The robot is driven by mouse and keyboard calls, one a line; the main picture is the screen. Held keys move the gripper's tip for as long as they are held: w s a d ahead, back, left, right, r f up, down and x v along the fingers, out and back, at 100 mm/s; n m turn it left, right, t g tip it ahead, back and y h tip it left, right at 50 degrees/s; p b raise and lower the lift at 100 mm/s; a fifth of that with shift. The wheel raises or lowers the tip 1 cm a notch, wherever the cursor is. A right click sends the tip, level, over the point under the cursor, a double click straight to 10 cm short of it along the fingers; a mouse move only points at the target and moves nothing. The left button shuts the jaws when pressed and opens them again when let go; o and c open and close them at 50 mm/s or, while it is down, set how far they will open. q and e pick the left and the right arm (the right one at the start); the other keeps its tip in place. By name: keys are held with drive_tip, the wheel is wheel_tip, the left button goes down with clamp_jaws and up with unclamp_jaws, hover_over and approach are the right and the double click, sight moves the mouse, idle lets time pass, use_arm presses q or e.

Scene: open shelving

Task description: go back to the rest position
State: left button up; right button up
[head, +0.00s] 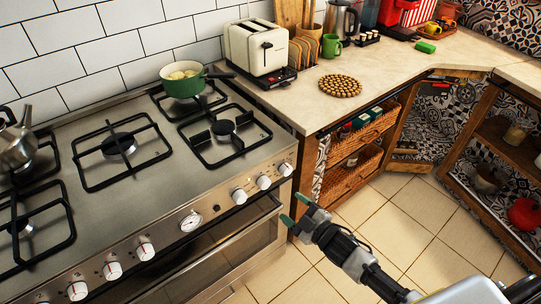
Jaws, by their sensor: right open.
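My right gripper (295,209) shows in the head view, low in front of the stove's right front edge. Its two green-tipped fingers are spread apart with nothing between them. My right arm reaches in from the bottom right corner, above the tiled floor. My left gripper is out of the picture.
The stove (66,166) with knobs along its front fills the left. A green pot (182,88) stands on a back burner, a kettle (17,145) at the left. The counter (300,108) holds a toaster (256,49) and a round trivet (340,86). Open shelving (510,150) stands right. Floor (400,222) is clear.

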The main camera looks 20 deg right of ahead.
drive_tip(key=s+d+f+m+g+h, duration=0.25)
drive_tip(key=s+f, duration=0.35)
drive_tip(key=f, duration=0.5)
drive_tip(key=s+d+f+m+g+h, duration=0.2)
drive_tip(key=s+f+m+g+h, duration=0.3)
drive_tip(key=f, duration=0.7)
drive_tip(key=s+f+m+g, duration=0.1)
drive_tip(key=s+f, duration=0.4)
drive_tip(key=s, duration=0.5)
drive_tip(key=s+a+f+m+g, duration=0.1)
drive_tip(key=s+f+g, duration=0.3)
drive_tip(key=s, duration=0.6)
drive_tip(key=s+a+f+m+g+p, duration=0.1)
drive_tip(key=s+f, duration=0.4)
drive_tip(key=s, duration=0.5)
drive_tip(key=shift+s+a+f+g+y, duration=0.25)
drive_tip(key=shift+s+f+g+y, duration=0.1)
drive_tip(key=shift+g, duration=0.5)
